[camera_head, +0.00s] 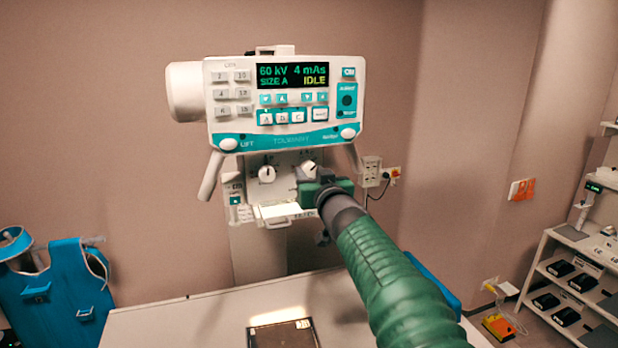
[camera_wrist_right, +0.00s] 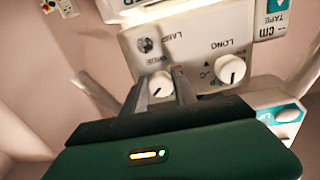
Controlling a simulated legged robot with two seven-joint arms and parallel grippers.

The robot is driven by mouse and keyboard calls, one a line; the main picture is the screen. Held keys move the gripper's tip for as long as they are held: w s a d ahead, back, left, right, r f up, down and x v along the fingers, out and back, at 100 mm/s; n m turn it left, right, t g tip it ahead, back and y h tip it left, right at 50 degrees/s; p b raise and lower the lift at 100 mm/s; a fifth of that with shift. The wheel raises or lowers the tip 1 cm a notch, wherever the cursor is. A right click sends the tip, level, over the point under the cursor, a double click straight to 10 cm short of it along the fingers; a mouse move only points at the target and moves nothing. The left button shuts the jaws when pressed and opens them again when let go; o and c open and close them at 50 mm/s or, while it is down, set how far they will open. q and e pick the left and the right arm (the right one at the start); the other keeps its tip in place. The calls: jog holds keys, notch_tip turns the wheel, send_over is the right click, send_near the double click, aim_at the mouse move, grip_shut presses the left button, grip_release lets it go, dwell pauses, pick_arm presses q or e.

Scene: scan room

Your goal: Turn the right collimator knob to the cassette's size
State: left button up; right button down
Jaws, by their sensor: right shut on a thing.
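The right collimator knob (camera_head: 309,167) is a white dial on the front of the collimator box under the control panel. In the right wrist view, which is upside down, this knob (camera_wrist_right: 160,84) sits between my grey fingers. My right gripper (camera_head: 305,177) is shut on it, its green body partly covering the box; its fingers (camera_wrist_right: 163,92) also show in the wrist view. The left knob (camera_head: 267,174) stands free beside it, and shows in the wrist view (camera_wrist_right: 231,70) too. A dark cassette (camera_head: 283,336) lies on the table, cut off by the frame. My left gripper is not in view.
The control panel (camera_head: 281,140) reads 60 kV, 4 mAs, SIZE A, IDLE. Two handles hang beside the collimator. The pale table (camera_head: 180,325) stands below. A blue apron (camera_head: 62,295) hangs at left; a shelf unit (camera_head: 575,275) stands at right.

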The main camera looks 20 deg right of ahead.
jog(key=shift+s+d+r+n+b, duration=0.1)
jog(key=shift+r+n+b, duration=0.3)
jog(key=shift+n, duration=1)
jog(key=shift+n+b, duration=0.85)
jog(key=shift+n, duration=1.15)
jog(key=shift+f+n+y+b, duration=0.15)
jog(key=shift+n+y+b, duration=0.2)
jog(key=shift+n, duration=0.95)
jog(key=shift+f+n, duration=0.1)
jog(key=shift+n, duration=0.6)
jog(key=shift+f+n+b, duration=0.2)
jog(key=shift+n, duration=0.45)
jog(key=shift+f+n+b, duration=0.15)
jog(key=shift+f+n, duration=0.05)
jog(key=shift+n, duration=0.45)
